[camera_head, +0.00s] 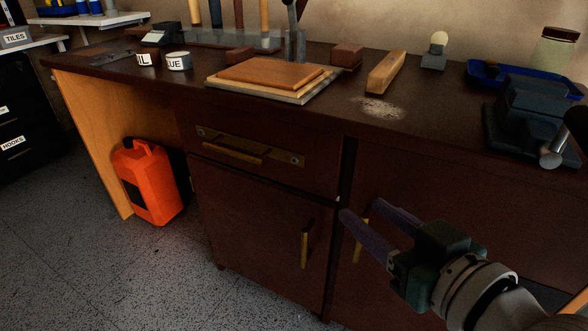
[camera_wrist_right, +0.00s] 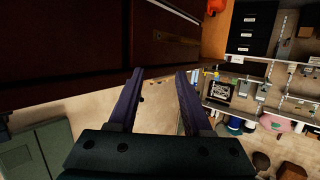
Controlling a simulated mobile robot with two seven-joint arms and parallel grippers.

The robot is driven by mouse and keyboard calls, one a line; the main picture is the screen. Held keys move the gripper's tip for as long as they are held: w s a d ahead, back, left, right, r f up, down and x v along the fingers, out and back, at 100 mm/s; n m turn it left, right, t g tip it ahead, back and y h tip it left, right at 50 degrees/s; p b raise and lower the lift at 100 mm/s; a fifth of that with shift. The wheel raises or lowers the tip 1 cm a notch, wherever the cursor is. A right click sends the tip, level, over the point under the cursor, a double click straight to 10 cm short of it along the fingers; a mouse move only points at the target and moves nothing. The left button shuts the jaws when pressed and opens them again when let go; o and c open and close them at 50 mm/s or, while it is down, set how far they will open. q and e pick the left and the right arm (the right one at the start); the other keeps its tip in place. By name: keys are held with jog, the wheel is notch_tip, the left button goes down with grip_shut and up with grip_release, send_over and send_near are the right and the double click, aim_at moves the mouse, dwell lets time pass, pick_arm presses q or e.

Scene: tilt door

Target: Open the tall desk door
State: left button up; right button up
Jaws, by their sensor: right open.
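The dark brown desk holds a tall door (camera_head: 430,190) on the right, running from under the desktop down past my gripper. Its brass bar handle (camera_head: 358,238) is upright and partly hidden by my right gripper's fingers. My right gripper (camera_head: 362,211) comes in from the lower right, open, with its purple fingers at the upper part of this handle. I cannot tell whether they touch it. In the right wrist view the jaws (camera_wrist_right: 160,73) are apart with nothing seen between them, and a dark brown panel (camera_wrist_right: 60,55) fills the upper left. The door looks shut. My left gripper is out of view.
Left of the tall door are a drawer (camera_head: 265,155) and a shorter door (camera_head: 255,225) with its own brass handle (camera_head: 305,245). A red jerrycan (camera_head: 150,185) stands under the desk. A vise (camera_head: 535,115) and wooden boards (camera_head: 272,75) sit on top. The speckled floor in front is clear.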

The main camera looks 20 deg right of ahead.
jog(key=d+f+m+t+h+b, duration=0.1)
jog(key=d+f+h+b, duration=0.15)
jog(key=f+b, duration=0.6)
jog(key=d+f+m+t+h+b, duration=0.1)
jog(key=d+f+h+b, duration=0.15)
jog(key=f+b, duration=0.6)
jog(key=y+b, duration=0.1)
jog(key=b, duration=0.2)
send_over(355, 261)
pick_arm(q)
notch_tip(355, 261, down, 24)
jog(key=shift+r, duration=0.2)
pick_arm(e)
jog(key=shift+w+d+f, duration=0.25)
jog(key=shift+w+f, duration=0.05)
jog(key=shift+f, duration=0.05)
jog(key=shift+c, duration=0.3)
grip_shut()
